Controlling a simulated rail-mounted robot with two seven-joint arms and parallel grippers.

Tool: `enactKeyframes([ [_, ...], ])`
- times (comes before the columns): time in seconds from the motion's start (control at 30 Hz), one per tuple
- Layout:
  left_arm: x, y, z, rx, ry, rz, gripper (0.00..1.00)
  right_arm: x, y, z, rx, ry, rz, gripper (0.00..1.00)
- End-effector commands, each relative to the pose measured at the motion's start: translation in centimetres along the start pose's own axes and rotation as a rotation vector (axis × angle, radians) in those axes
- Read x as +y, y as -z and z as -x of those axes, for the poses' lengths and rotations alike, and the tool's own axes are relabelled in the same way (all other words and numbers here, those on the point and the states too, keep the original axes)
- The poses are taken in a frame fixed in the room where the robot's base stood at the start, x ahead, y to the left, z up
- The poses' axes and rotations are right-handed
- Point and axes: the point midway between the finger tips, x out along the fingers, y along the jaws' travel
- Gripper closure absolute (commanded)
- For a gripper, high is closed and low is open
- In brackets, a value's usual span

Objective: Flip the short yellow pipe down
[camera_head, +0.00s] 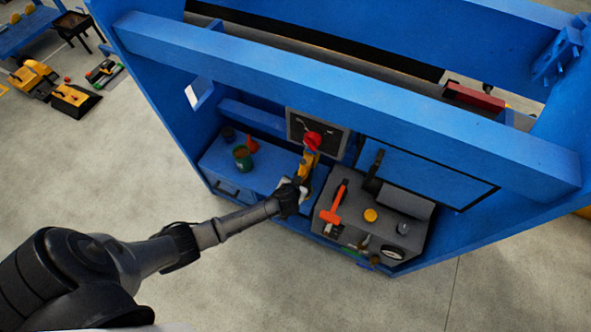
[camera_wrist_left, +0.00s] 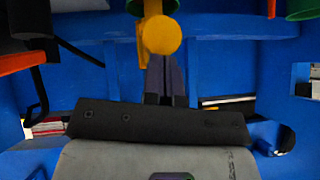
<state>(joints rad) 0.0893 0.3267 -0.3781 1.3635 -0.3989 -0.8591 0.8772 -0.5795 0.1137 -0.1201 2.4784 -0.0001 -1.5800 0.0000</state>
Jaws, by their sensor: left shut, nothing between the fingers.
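The short yellow pipe (camera_head: 307,164) stands in front of the dark framed panel of the blue bench, with a red part at its upper end. In the left wrist view, a round yellow end (camera_wrist_left: 162,35) and a yellow length above it show at the fingertips. My left gripper (camera_head: 302,186) is at the lower end of the yellow piece in the head view. Its dark fingers (camera_wrist_left: 163,62) are shut together with nothing between them. I cannot tell whether the fingertips touch the yellow end. My right gripper is in neither view.
A blue beam (camera_head: 340,90) crosses above the work area. A grey box (camera_head: 372,228) to the right carries an orange-handled tool (camera_head: 335,204), a yellow round item (camera_head: 370,215) and a gauge (camera_head: 402,228). A green can (camera_head: 242,158) stands on the left shelf.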

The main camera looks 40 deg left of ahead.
Motion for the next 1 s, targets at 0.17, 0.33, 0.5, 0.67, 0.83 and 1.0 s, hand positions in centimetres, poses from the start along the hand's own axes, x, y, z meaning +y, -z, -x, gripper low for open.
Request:
enactKeyframes([
  [0.17,0.0,-0.6,-0.3,-0.008,0.002,-0.002,1.00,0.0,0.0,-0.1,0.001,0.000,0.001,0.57],
  [0.33,-0.1,-0.8,-0.4,-0.012,0.002,-0.002,1.00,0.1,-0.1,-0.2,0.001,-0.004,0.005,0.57],
  [0.5,-0.1,-0.6,-0.1,-0.013,0.001,-0.001,1.00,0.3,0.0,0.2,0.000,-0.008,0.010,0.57],
  [0.67,0.0,0.7,1.2,-0.009,-0.002,-0.001,1.00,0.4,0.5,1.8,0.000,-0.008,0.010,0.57],
  [0.83,0.1,3.0,3.2,-0.001,-0.006,-0.003,1.00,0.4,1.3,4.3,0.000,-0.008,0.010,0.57],
  [1.0,0.3,2.9,6.4,0.001,-0.008,-0.003,1.00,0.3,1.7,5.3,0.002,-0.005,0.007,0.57],
])
